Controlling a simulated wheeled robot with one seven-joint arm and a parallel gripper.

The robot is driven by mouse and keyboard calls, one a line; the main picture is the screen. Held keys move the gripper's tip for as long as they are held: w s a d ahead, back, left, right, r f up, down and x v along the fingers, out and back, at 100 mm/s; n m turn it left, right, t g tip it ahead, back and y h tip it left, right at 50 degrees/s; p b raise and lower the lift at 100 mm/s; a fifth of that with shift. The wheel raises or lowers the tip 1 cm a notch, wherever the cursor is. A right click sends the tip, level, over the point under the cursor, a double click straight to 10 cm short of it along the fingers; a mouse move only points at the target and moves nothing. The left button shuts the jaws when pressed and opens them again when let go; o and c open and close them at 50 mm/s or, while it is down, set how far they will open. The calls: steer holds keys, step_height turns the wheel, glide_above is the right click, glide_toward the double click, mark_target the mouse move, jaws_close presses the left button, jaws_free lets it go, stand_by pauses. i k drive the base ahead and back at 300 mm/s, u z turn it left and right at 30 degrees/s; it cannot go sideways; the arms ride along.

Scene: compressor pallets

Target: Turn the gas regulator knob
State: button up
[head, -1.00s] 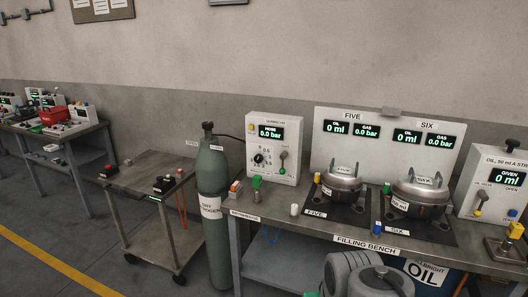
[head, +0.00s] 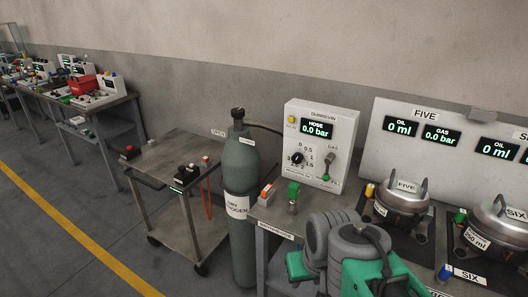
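The gas regulator knob (head: 297,158) is a round black dial with a number scale on the front of a white control box (head: 321,115). The box display (head: 317,130) reads HOSE 0.0 bar. To the right of the knob, a gas valve with a green-tipped lever (head: 327,168) hangs downward. Grey and green links of my arm show at the bottom centre, in front of the bench and apart from the knob in the picture. I cannot make out my gripper's fingers in the head view.
A grey-green gas cylinder (head: 242,170) stands left of the box, with a hose behind it. A green-topped fitting (head: 293,192) stands before the box. Pots FIVE (head: 400,203) and SIX (head: 495,232) stand right. A steel trolley (head: 165,165) is at left.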

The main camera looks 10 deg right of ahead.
mark_target(297, 157)
steer(key=u, duration=0.7)
steer(key=i, duration=0.7)
steer(key=u, duration=1)
steer(key=i, duration=0.25)
steer(key=u, duration=0.2)
